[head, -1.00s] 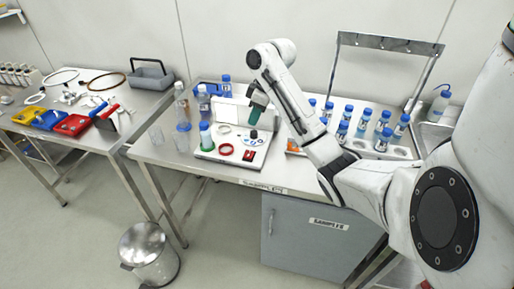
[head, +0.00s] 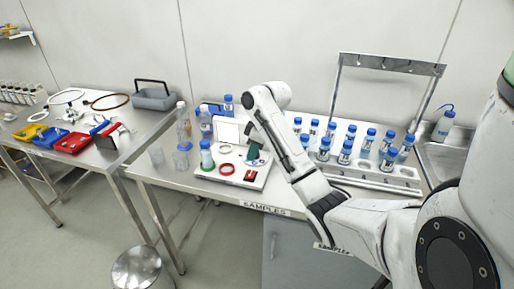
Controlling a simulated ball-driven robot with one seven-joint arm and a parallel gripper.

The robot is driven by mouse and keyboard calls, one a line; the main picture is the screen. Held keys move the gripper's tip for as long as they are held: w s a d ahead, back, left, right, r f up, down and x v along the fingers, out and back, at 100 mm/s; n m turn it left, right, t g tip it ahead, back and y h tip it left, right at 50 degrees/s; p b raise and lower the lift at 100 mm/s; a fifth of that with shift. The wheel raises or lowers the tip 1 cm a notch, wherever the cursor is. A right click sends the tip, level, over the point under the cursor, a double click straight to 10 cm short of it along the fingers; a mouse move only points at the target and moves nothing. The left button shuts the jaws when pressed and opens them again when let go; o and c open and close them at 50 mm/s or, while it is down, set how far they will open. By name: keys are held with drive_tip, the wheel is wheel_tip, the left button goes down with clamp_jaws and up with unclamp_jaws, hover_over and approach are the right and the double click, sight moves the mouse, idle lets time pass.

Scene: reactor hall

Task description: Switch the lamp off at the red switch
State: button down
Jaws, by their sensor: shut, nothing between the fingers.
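A small red switch (head: 250,176) sits at the front right of a pale board (head: 208,172) on the steel bench. An upright white panel (head: 228,131) stands at the back of the board; I cannot tell whether it is the lamp or whether it is lit. My gripper (head: 254,158) is shut and empty, with its dark green fingers pointing down just behind and above the red switch. I cannot tell whether the fingertips touch the board. They appear apart from the switch.
On the board are a red ring (head: 226,169), a pale ring (head: 225,149) and a blue-capped bottle (head: 206,155) in a green ring. Clear bottles stand left of it. A rack of several blue-capped bottles (head: 370,173) lies right of my arm. The bench front edge is clear.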

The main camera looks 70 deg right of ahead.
sight(248, 175)
drive_tip(key=shift+s+p+x, duration=0.2)
drive_tip(key=shift+p+x, duration=0.05)
drive_tip(key=shift+x, duration=0.75)
drive_tip(key=shift+s+p+x, duration=0.15)
drive_tip(key=shift+p+x, duration=0.05)
drive_tip(key=shift+x, duration=0.75)
drive_tip(key=shift+s+p+x, duration=0.2)
drive_tip(key=shift+p+x, duration=0.05)
drive_tip(key=shift+x, duration=0.75)
drive_tip(key=shift+a+f, duration=0.1)
drive_tip(key=shift+f, duration=0.15)
